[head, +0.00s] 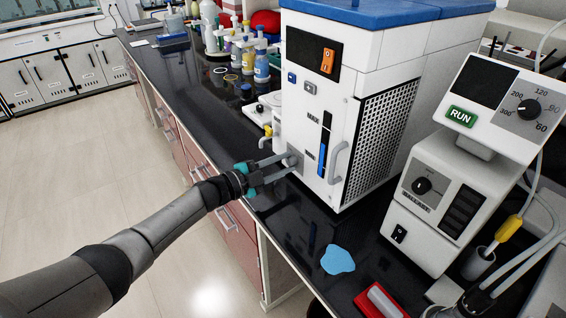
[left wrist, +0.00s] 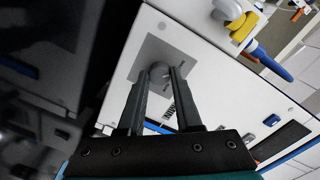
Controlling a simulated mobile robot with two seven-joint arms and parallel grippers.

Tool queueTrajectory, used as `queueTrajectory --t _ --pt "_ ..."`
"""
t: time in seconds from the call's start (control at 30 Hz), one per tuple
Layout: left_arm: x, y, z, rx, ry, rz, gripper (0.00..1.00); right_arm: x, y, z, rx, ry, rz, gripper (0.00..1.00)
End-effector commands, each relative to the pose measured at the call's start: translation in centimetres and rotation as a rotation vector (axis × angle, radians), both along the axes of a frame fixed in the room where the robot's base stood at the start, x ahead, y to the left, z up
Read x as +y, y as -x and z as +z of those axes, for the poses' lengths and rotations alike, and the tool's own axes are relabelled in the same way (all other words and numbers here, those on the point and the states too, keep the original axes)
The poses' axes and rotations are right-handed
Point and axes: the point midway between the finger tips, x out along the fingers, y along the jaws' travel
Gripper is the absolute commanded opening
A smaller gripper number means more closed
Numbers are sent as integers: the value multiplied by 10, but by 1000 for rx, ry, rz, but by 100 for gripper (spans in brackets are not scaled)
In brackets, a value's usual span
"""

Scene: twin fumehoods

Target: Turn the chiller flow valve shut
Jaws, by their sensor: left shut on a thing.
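The chiller (head: 310,150) is a white cabinet with a blue top, standing on the black bench. Its flow valve (head: 298,161) is a small grey knob low on the front panel. My left gripper (head: 290,162) reaches in from the left and is shut on this knob. In the left wrist view, the rounded valve knob (left wrist: 160,70) sits on a grey square plate between my two dark fingers. The fingers hide part of the knob, so its turn angle is hard to tell. My right gripper is not in view.
A grey handle (head: 338,162) stands out from the chiller front, right of the valve. A blue patch (head: 337,260) and a red tray (head: 382,300) lie on the bench in front. A white instrument (head: 436,200) stands at right. Several bottles (head: 240,50) stand behind. Floor at left is clear.

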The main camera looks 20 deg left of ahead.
Motion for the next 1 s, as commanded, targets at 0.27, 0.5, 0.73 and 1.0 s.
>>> queueTrajectory --t 0.27,0.5,0.73,1.0 --pt "0 0 0 11 14 1 0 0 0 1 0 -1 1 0" --pt "0 0 0 10 13 1 34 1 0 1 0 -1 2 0" --pt "0 0 0 10 13 1 60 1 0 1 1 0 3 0" --pt "0 0 0 9 12 -1 63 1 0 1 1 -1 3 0"
